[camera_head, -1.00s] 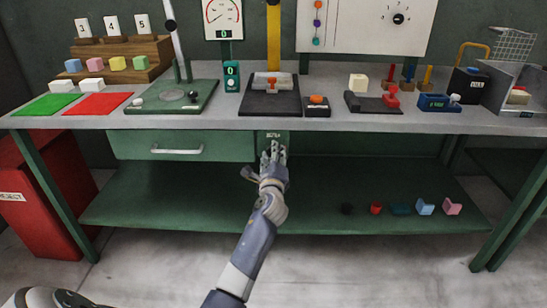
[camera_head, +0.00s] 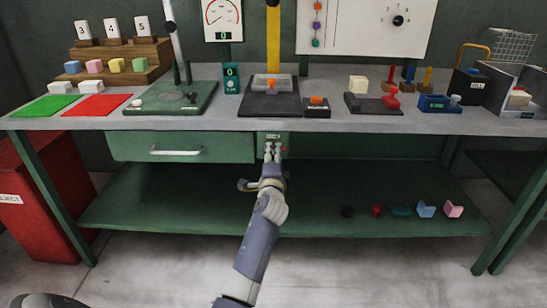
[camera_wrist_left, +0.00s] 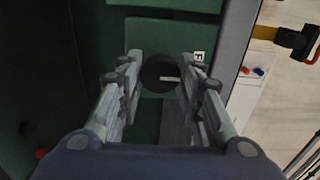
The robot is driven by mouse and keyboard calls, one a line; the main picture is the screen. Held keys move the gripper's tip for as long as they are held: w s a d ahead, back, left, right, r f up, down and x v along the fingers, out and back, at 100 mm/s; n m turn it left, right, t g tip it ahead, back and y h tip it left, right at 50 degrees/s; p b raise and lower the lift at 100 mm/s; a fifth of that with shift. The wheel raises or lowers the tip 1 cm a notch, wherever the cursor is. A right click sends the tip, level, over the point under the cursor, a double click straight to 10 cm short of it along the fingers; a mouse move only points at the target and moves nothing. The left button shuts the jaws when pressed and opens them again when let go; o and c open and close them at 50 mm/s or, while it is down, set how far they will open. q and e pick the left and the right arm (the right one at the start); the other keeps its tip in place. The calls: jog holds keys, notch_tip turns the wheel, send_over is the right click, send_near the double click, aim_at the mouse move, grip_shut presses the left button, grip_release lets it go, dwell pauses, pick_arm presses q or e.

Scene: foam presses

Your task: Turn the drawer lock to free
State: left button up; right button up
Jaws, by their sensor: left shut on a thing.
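The drawer lock is a dark round knob (camera_wrist_left: 160,73) with a pale bar mark, seen between the fingers in the left wrist view. My left gripper (camera_wrist_left: 161,88) is shut on it, one finger on each side. In the head view, my left gripper (camera_head: 273,151) reaches up to the lock panel (camera_head: 273,137) under the tabletop, and its fingers hide the knob there. A small white label with a letter F (camera_wrist_left: 199,57) sits beside the knob. The closed green drawer (camera_head: 128,147) with a pale handle (camera_head: 176,152) is left of the panel.
The worktop's front edge (camera_head: 340,125) runs just above my left gripper. Several small coloured parts, including a blue one (camera_head: 425,209), lie on the lower shelf (camera_head: 330,186) to the right. A red bin (camera_head: 40,215) stands at left. Space in front of the drawer looks clear.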

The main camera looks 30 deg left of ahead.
dwell(0.4)
pick_arm(q)
jog(key=o, duration=1.1)
jog(key=shift+c, duration=0.2)
jog(key=v, duration=1.2)
jog(key=shift+s+a+f, duration=0.1)
